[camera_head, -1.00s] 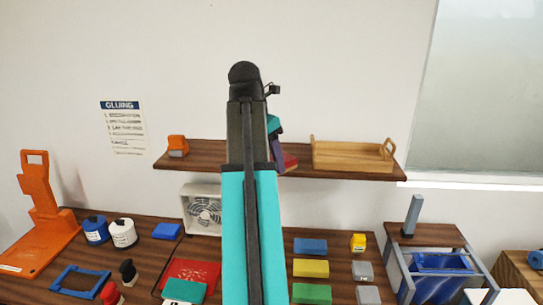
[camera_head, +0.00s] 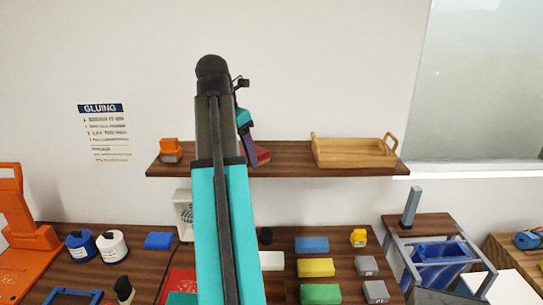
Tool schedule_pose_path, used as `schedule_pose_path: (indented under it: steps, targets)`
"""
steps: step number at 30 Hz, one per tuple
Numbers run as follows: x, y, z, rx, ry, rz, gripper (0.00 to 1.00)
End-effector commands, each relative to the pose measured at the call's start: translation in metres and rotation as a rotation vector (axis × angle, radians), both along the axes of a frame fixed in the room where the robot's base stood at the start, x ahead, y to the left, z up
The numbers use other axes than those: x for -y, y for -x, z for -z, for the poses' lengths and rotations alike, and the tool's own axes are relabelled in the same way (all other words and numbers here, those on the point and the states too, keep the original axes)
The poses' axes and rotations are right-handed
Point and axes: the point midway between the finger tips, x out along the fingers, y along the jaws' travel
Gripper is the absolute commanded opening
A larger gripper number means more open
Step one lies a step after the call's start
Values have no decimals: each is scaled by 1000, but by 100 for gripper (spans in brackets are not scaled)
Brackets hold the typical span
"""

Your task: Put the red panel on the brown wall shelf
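The brown wall shelf (camera_head: 292,160) runs across the middle of the view. A red piece (camera_head: 262,155), which looks like the red panel, shows at shelf height just right of my turquoise arm. Most of it is hidden behind the arm. My gripper (camera_head: 249,148) shows only as a dark sliver beside the red piece, below a turquoise wrist part. Its fingers are hidden, so I cannot tell whether they grip the panel. I also cannot tell whether the panel touches the shelf or is held just in front of it.
An orange object (camera_head: 171,150) stands at the shelf's left end and a wooden tray (camera_head: 350,158) at its right. Shelf space beside the red piece is bare. The counter below holds bottles (camera_head: 112,246), a red tray (camera_head: 178,284), a fan (camera_head: 184,213) and several coloured blocks (camera_head: 316,267).

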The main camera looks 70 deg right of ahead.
Motion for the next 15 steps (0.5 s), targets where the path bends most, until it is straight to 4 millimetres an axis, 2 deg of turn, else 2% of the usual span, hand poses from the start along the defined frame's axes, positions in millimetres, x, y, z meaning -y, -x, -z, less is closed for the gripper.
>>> schedule_pose_path:
  steps: [9,15]
  targets:
    - [1,-1,0,1,0,-1,32]
    - [12,1,3,1,0,-1,32]
